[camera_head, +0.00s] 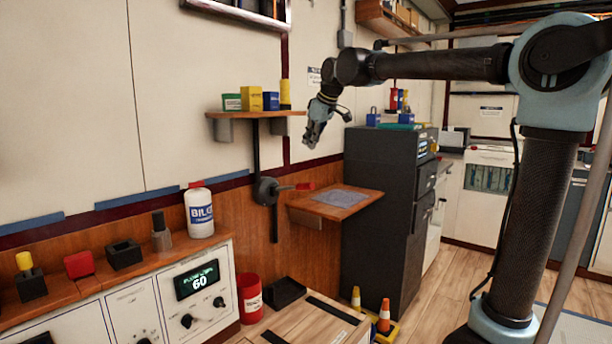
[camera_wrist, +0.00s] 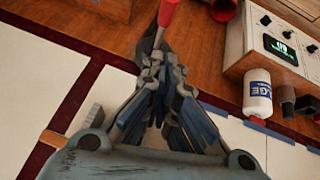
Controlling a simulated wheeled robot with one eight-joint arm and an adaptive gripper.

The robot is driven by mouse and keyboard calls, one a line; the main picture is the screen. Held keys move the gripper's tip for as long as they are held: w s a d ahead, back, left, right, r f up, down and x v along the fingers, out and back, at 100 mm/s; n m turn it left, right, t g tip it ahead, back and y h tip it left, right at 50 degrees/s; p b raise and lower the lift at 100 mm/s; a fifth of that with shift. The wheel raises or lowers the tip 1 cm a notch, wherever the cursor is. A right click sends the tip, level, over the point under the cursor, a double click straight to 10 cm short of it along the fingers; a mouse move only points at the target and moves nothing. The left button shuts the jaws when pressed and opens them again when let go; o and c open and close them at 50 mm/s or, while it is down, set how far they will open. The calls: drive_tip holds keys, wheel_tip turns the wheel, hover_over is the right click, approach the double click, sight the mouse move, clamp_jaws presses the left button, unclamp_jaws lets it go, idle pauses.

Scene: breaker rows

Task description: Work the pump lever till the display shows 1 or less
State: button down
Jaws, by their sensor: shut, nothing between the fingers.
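The pump lever (camera_head: 287,187) is a dark handle with a red grip (camera_head: 305,186), on a dark round pivot (camera_head: 266,191) on the wood-panelled wall. It points right, about level. The display (camera_head: 197,281) on the white panel reads 60. My gripper (camera_head: 313,138) is shut and empty, in the air above the lever's red end, apart from it in the head view. In the wrist view my gripper (camera_wrist: 160,72) covers part of the lever, and the red grip (camera_wrist: 169,12) shows beyond the fingertips. The display (camera_wrist: 280,48) also shows there, rotated.
A shelf (camera_head: 222,114) with coloured boxes is left of my gripper. A small wooden ledge (camera_head: 330,207) juts out below right of the lever. A dark cabinet (camera_head: 385,195) stands at the right. A white bottle (camera_head: 199,213) and a red canister (camera_head: 250,298) are at the left.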

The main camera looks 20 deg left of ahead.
hover_over(306, 184)
drive_tip(key=a, duration=0.2)
wheel_tip(306, 184, down, 9)
drive_tip(key=shift+w+d+f, duration=0.1)
drive_tip(key=shift+d+f, duration=0.25)
drive_tip(key=shift+f, duration=0.3)
drive_tip(key=shift+w+d+f, duration=0.1)
drive_tip(key=shift+d+f, duration=0.2)
drive_tip(key=shift+f, duration=0.3)
drive_tip(key=shift+d+f, duration=0.15)
drive_tip(key=shift+f, duration=0.25)
drive_tip(key=shift+d+f, duration=0.1)
